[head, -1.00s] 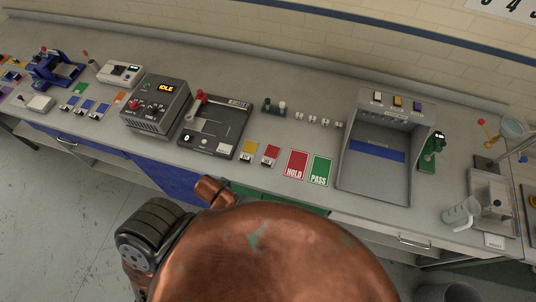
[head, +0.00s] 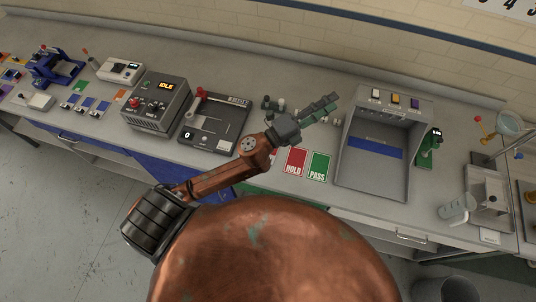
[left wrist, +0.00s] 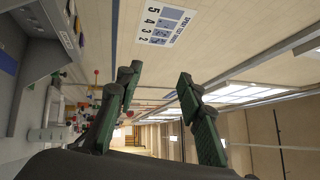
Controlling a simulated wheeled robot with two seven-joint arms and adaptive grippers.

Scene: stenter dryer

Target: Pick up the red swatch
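The red swatch (head: 274,155) lies on the bench just left of the HOLD card. In the head view my left arm covers most of it, and only a sliver of red shows. My left gripper (head: 329,104) is raised over the bench, above and to the right of the swatch in the picture, and apart from it. In the left wrist view its two green fingers (left wrist: 159,76) are spread, with nothing between them. The swatch cannot be made out in the wrist view. My right gripper is not in view.
The red HOLD card (head: 295,162) and green PASS card (head: 318,167) lie near the bench's front edge. A grey booth (head: 345,160) stands to their right. A black device with a red lever (head: 215,125) and an IDLE control box (head: 157,103) stand to the left.

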